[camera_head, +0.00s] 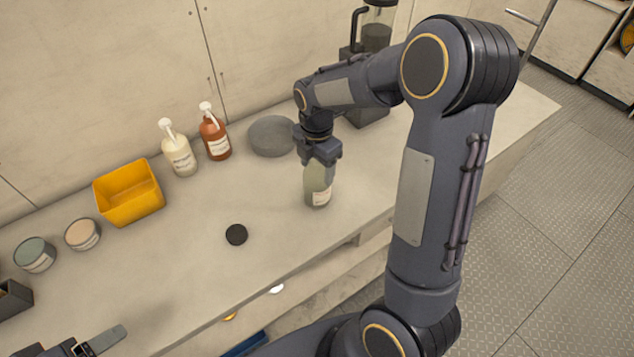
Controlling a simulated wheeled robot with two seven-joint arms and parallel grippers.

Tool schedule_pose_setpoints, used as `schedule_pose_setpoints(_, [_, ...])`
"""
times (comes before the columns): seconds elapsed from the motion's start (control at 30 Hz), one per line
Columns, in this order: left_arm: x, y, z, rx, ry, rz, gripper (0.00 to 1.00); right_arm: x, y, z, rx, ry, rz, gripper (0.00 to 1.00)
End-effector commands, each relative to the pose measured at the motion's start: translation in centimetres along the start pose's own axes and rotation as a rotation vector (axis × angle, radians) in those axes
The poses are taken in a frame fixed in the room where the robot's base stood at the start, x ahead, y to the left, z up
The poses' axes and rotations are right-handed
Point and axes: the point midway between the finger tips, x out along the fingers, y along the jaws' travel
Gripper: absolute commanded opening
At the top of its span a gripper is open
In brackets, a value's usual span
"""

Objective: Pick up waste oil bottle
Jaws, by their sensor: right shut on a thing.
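A pale green bottle (318,187) with a white label stands upright at the front right of the counter, which I take to be the waste oil bottle. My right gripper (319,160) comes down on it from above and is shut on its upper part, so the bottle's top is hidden. I cannot tell whether its base touches the counter. A part of my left gripper (97,341) shows at the bottom left edge, and its jaws are not clear.
On the counter (190,270) are a yellow bin (129,193), a cream pump bottle (178,150), a brown pump bottle (214,134), a grey round dish (271,136), a black disc (236,234) and two round tins (82,234). A blender-like jug (375,38) stands behind my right arm.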

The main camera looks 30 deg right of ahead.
Motion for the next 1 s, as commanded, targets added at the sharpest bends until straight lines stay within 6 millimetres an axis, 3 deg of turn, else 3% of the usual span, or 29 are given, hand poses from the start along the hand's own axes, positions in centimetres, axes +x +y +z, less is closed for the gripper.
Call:
schedule_pose_setpoints(0.1, [0.0, 0.0, 0.0, 0.0, 0.0, 0.0, 0.71, 0.0, 0.0, 0.0, 0.0, 0.0, 0.001, 0.29])
schedule_pose_setpoints(0.37, [0.0, 0.0, 0.0, 0.0, 0.0, 0.0, 0.71, -0.2, 0.0, 0.0, 0.0, 0.0, 0.001, 0.29])
schedule_pose_setpoints(0.63, [0.2, -0.1, 0.1, 0.0, 0.0, 0.0, 0.71, -3.2, 0.1, 0.0, -0.001, -0.002, 0.007, 0.29])
schedule_pose_setpoints(0.9, [1.4, -0.6, 0.7, 0.0, 0.0, 0.0, 0.71, -9.1, -4.7, -1.8, -0.001, -0.002, 0.011, 0.29])
schedule_pose_setpoints(1.0, [2.0, -0.9, 1.0, 0.0, 0.0, 0.0, 0.71, -10.0, -7.2, -2.7, -0.002, -0.001, 0.007, 0.29])
